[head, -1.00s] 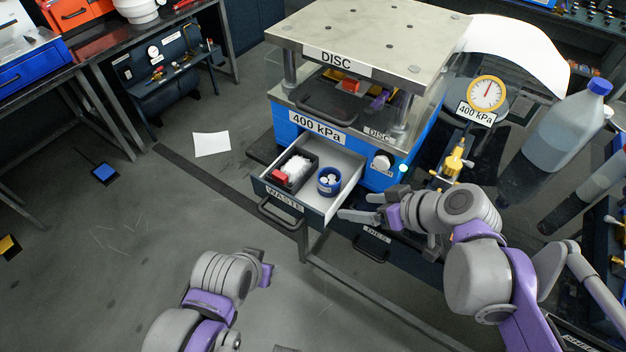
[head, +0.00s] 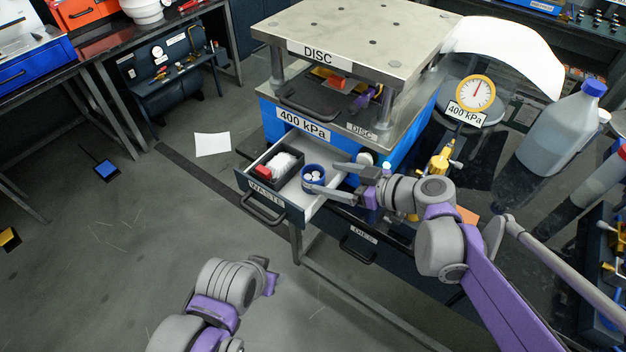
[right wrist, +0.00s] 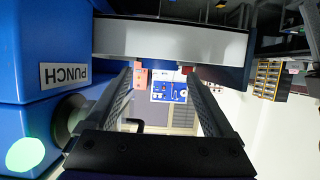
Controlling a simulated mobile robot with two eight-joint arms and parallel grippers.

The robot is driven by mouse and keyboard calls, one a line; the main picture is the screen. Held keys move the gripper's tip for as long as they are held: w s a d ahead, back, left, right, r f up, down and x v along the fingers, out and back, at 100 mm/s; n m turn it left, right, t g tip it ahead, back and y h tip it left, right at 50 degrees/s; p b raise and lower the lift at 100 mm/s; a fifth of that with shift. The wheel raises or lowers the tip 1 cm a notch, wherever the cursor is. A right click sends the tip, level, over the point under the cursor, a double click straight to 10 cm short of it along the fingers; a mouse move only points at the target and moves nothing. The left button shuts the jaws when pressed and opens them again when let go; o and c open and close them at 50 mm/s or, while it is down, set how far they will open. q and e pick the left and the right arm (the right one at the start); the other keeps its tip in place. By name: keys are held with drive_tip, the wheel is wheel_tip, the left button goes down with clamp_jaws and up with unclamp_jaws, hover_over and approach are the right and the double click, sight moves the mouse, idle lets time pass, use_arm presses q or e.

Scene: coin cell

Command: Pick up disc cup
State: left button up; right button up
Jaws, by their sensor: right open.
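The disc cup (head: 309,184) is a small round blue cup holding several white discs. It stands in the open waste drawer (head: 321,209), on the right of a black tray. My right gripper (head: 320,176) is open, its fingers reaching in from the right over the drawer, with the fingertips at the cup in the picture. I cannot tell whether they touch it. The right wrist view shows both fingers apart (right wrist: 158,75) with nothing clearly held between them. The end of my left arm (head: 266,278) is low in the head view, away from the drawer; its finger state is unclear.
The black tray (head: 266,180) holds white material and a red item. The press with the DISC plate (head: 365,30) stands directly behind the drawer. A pressure gauge (head: 475,93) and a large bottle (head: 560,130) stand to the right. The floor left of the drawer is mostly clear.

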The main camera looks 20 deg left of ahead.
sight(304, 172)
drive_tip(key=x, duration=0.6)
drive_tip(key=c, duration=1.1)
